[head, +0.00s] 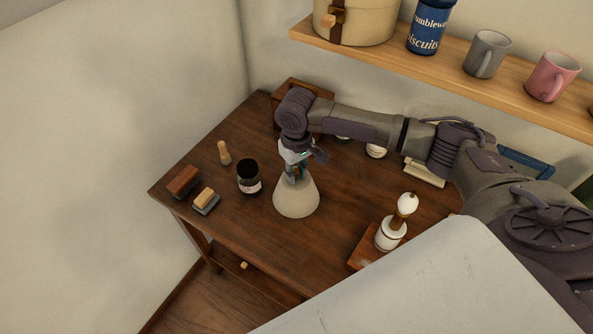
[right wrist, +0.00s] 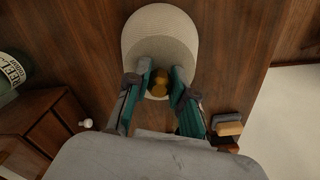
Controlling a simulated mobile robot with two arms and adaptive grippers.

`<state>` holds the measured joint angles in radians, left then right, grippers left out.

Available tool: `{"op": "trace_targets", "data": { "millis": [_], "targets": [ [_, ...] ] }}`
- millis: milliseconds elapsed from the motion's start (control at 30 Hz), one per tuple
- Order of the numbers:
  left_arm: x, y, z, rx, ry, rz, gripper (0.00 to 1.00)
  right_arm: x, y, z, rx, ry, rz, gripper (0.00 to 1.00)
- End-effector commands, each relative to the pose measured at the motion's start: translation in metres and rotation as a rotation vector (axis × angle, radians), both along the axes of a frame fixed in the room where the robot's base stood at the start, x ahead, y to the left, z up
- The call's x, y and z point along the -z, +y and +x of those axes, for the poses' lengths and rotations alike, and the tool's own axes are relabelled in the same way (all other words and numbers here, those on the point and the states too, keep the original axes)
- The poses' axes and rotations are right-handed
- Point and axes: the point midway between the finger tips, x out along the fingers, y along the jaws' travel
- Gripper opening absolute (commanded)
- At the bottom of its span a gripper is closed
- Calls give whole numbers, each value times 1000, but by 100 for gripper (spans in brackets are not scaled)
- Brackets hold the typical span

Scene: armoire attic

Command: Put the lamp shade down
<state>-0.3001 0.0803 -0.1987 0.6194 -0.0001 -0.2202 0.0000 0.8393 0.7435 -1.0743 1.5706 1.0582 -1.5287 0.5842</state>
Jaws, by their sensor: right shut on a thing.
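The cream cone-shaped lamp shade (head: 297,199) is upright over the middle of the wooden table, narrow end up. My right gripper (head: 293,174) comes down from above and is shut on its top. In the right wrist view the two fingers (right wrist: 157,82) close on a brass-coloured piece at the top of the shade (right wrist: 160,38). I cannot tell whether the shade's rim touches the table or hangs just above it. A white lamp base with a brass stem and white bulb (head: 390,233) stands to the right on a wooden board. My left gripper is not in view.
A dark jar (head: 248,178), a small wood-handled brush (head: 224,153), a brown block (head: 183,181) and a grey-and-wood block (head: 205,202) stand left of the shade. A wooden box (head: 290,88) is behind. A shelf (head: 450,85) with mugs and tins overhangs the back.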

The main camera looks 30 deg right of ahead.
Motion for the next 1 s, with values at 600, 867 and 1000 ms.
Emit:
{"op": "trace_targets", "data": {
  "millis": [600,867,1000],
  "targets": [
    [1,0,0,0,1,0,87,-8,0,1,0,-1,-1,48],
    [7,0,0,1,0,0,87,-59,0,1,-1,-4,1,48],
    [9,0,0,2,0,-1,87,-88,0,1,0,-3,1,48]
  ]
}}
